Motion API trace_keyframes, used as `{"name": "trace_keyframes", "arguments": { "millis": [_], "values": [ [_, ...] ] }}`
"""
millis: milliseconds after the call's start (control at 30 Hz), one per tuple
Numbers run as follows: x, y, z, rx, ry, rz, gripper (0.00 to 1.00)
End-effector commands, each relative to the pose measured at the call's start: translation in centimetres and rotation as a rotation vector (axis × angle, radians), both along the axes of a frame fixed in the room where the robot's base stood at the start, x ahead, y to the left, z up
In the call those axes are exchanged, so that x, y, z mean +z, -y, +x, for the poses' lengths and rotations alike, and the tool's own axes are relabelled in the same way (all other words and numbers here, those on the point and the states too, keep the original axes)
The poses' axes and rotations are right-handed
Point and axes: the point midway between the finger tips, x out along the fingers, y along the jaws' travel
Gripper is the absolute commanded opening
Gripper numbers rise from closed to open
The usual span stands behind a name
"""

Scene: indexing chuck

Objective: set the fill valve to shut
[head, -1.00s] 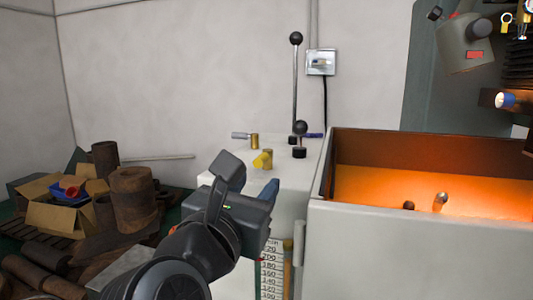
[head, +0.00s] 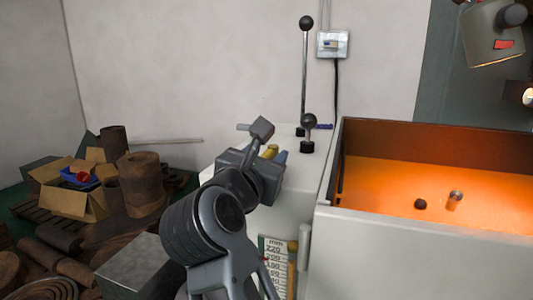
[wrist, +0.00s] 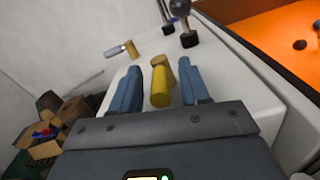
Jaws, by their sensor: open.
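Two small valves stand on top of the white cabinet (head: 320,165). One has a yellow handle (wrist: 160,85) on a brass body; the other has a brass body (wrist: 131,48) with a grey lever pointing left. I read no label saying which is the fill valve. My gripper (wrist: 159,70) is open, its two blue-grey fingers on either side of the yellow handle, with a gap visible on each side.
Two black-knobbed levers, one tall (head: 305,75) and one short (head: 308,130), stand just behind. An open tank (head: 400,215) with glowing orange inside is at right. A level gauge (head: 275,262) is on the cabinet front. Rusty cylinders (head: 140,180) and a cardboard box (head: 75,200) lie left.

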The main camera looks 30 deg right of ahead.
Motion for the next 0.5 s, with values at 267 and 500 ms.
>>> {"name": "trace_keyframes", "arguments": {
  "millis": [267,500],
  "values": [
    [-0.01,0.01,0.00,0.000,0.000,0.000,0.38],
    [-0.01,0.01,-0.01,0.000,0.000,0.000,0.15]
  ]
}}
